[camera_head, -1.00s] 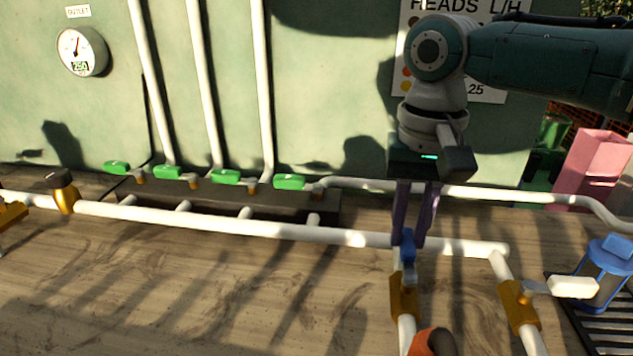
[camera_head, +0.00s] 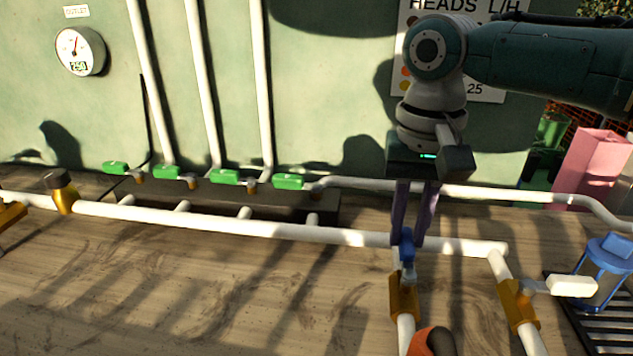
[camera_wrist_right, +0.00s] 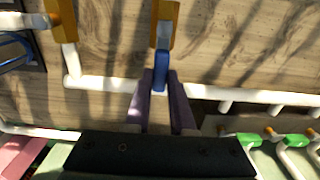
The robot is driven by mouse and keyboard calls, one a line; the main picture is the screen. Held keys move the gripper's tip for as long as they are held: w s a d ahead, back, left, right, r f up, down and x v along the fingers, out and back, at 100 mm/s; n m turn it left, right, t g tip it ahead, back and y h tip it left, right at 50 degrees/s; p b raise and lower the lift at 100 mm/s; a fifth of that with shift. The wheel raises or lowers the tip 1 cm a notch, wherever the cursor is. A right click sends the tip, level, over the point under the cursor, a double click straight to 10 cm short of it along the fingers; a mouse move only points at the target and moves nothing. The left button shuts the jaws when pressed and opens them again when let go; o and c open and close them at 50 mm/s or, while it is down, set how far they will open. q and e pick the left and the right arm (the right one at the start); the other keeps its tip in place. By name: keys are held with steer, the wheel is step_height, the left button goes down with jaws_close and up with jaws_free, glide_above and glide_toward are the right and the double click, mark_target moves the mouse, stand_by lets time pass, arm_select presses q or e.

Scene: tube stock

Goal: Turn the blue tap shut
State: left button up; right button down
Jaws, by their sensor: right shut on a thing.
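The blue tap handle (camera_head: 407,250) sits above a brass valve (camera_head: 404,296) on a white pipe at the right of the bench. Its lever lies roughly in line with that pipe. My right gripper (camera_head: 407,240) reaches down from above, its purple fingers on either side of the lever's far end. In the right wrist view the blue handle (camera_wrist_right: 161,72) shows between the fingertips (camera_wrist_right: 161,86), which are closed on it. The lower part of the lever is free of the fingers. My left gripper is not in view.
A brass valve with a white handle (camera_head: 572,287) stands to the right, near a blue-topped container (camera_head: 606,270). Several green-handled taps (camera_head: 289,181) line the back by the wall. A gauge (camera_head: 81,51) hangs at left. An orange and dark object (camera_head: 432,342) is at the front.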

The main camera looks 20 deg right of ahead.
steer(key=shift+s+d+r+m+p, duration=0.2)
steer(key=shift+m+p, duration=0.1)
steer(key=shift+p, duration=0.55)
steer(key=s+d+m+p, duration=0.1)
steer(key=s+m+p, duration=0.6)
steer(key=m+p, duration=1)
steer(key=shift+d+f, duration=0.15)
steer(key=shift+m, duration=0.3)
steer(key=c, duration=0.8)
jaws_free()
steer(key=shift+o, duration=0.2)
